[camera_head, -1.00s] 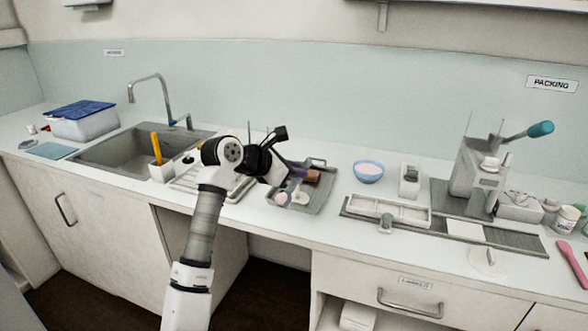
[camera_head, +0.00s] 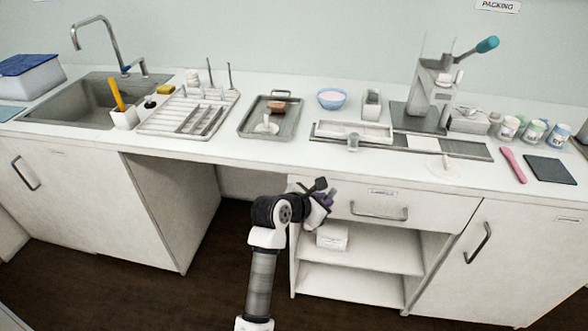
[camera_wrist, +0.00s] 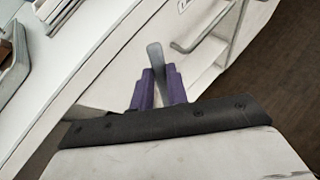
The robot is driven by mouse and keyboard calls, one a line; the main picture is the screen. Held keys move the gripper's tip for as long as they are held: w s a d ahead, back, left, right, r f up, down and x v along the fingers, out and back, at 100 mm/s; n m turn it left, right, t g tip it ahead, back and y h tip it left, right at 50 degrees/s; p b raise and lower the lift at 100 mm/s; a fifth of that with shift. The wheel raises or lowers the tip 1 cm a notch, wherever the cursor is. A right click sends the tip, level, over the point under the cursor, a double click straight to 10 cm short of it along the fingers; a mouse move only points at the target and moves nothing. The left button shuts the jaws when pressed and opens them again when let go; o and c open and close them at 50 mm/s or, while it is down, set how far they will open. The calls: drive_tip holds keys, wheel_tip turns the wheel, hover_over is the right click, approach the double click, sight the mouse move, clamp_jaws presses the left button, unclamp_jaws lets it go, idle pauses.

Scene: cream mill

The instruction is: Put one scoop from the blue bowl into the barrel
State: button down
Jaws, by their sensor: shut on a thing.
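The blue bowl (camera_head: 331,98) stands on the counter with pale pink contents. To its right is a grey upright machine (camera_head: 430,88) with a teal-ended lever; I cannot tell which part is the barrel. My gripper (camera_head: 325,199) is in front of the counter, below its front edge and well short of the bowl. In the wrist view, its purple fingers (camera_wrist: 158,82) are shut on a grey strip-like tool (camera_wrist: 155,56) with a rounded end. The tool's other end is hidden, so I cannot tell if it is a scoop.
A metal tray (camera_head: 250,126) with a brown block (camera_head: 276,106) and a small white piece lies left of the bowl. A white drying rack (camera_head: 165,120) and sink (camera_head: 70,103) are further left. The drawer handle (camera_head: 378,214) and open shelves are near my gripper.

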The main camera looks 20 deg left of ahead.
drive_tip(key=s+d+f, duration=0.1)
drive_tip(key=d+f, duration=1.4)
drive_tip(key=d, duration=0.2)
drive_tip(key=shift+s+f+g, duration=0.2)
drive_tip(key=shift+g, duration=0.1)
